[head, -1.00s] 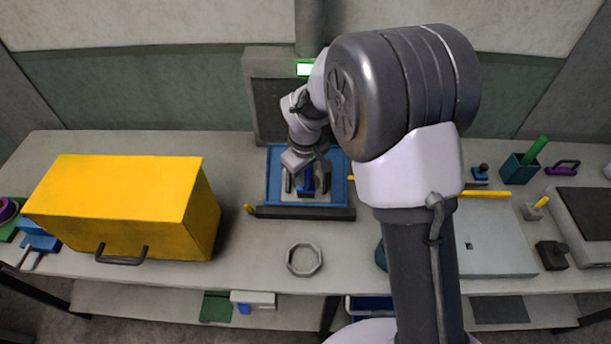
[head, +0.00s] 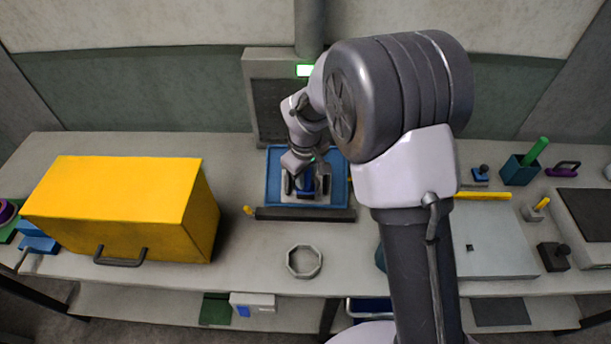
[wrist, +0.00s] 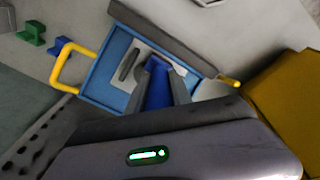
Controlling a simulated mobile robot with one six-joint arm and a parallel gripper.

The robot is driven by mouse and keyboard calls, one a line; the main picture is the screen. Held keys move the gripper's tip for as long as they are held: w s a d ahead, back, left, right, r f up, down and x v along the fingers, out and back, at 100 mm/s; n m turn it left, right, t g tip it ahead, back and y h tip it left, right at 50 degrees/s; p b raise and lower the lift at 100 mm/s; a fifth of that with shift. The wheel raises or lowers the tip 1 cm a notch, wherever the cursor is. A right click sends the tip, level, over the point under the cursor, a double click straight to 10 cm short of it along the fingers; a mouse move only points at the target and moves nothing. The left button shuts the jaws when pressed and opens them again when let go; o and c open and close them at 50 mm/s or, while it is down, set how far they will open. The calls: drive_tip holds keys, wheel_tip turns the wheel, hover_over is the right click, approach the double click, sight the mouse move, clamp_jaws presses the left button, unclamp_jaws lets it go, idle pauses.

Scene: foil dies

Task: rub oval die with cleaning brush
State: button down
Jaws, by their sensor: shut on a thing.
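My gripper (head: 307,186) is shut on a blue handle, which looks like the cleaning brush (wrist: 157,84). It holds it down over a blue tray (head: 274,178) at the back middle of the bench. In the wrist view a pale plate with a dark oval slot, which looks like the oval die (wrist: 144,57), lies in the tray (wrist: 99,83) beside the handle. The brush's lower end is hidden by the fingers, so I cannot tell whether it touches the plate.
A big yellow box (head: 115,200) stands left of the tray. A dark bar (head: 305,214) runs along the tray's front. A grey ring (head: 304,261) lies on the bench in front. A blue cup with a green stick (head: 521,169) stands at the right. My arm hides the bench right of the tray.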

drive_tip(key=shift+w+f, duration=0.3)
drive_tip(key=shift+f, duration=0.15)
drive_tip(key=shift+w+r, duration=0.2)
drive_tip(key=shift+r, duration=0.1)
drive_tip(key=shift+s+f+b, duration=0.25)
drive_tip(key=shift+f+b, duration=0.05)
drive_tip(key=shift+f, duration=0.1)
drive_tip(key=shift+r, duration=0.1)
idle(0.4)
drive_tip(key=shift+s+r+p, duration=0.5)
drive_tip(key=shift+r, duration=0.35)
drive_tip(key=shift+s+r+p, duration=0.45)
drive_tip(key=shift+r+p, duration=0.1)
drive_tip(key=shift+r, duration=0.35)
drive_tip(key=shift+s+r+p, duration=0.5)
drive_tip(key=shift+r, duration=0.35)
